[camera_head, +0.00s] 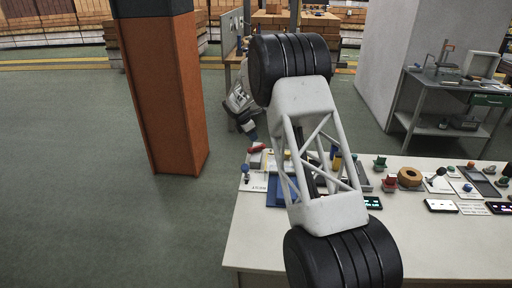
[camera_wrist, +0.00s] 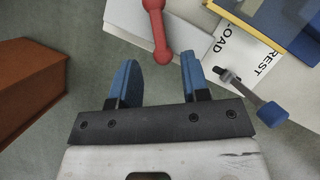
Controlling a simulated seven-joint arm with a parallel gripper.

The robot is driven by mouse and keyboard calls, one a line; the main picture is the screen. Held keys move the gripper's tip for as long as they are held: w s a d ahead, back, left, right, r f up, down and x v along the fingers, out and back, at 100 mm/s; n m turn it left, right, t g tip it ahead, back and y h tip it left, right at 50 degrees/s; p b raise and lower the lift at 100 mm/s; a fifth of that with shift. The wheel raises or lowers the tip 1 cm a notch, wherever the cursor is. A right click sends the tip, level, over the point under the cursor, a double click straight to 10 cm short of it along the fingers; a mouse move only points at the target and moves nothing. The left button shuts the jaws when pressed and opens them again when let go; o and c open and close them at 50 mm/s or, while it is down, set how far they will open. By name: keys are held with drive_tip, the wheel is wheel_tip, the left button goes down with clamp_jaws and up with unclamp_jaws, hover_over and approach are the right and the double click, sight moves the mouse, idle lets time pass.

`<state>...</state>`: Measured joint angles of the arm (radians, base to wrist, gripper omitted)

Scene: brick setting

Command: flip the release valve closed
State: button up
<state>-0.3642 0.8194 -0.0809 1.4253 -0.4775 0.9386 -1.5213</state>
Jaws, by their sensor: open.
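No part is clearly labelled as the release valve. A red handle with rounded ends (camera_wrist: 158,32) sits on a pale plate at the top of the wrist view; it also shows at the table's left end in the head view (camera_head: 257,148). A lever with a blue knob (camera_wrist: 272,114) is at the right of the wrist view, beside a label reading LOAD and REST; the knob also shows in the head view (camera_head: 245,168). My gripper (camera_wrist: 160,65) is open and empty, its blue fingers apart, below the red handle and left of the blue knob.
The white table (camera_head: 430,245) holds several small controls, a brown ring (camera_head: 410,177) and dark display boxes on its right. A blue and yellow panel (camera_wrist: 285,20) lies near the lever. An orange-brown pillar (camera_head: 165,95) stands left of the table, with open floor between.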

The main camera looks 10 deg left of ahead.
sight(256, 147)
drive_tip(key=shift+w+a+f, duration=0.1)
drive_tip(key=shift+a, duration=0.05)
drive_tip(key=shift+f, duration=0.1)
drive_tip(key=shift+x, duration=3.85)
clamp_jaws()
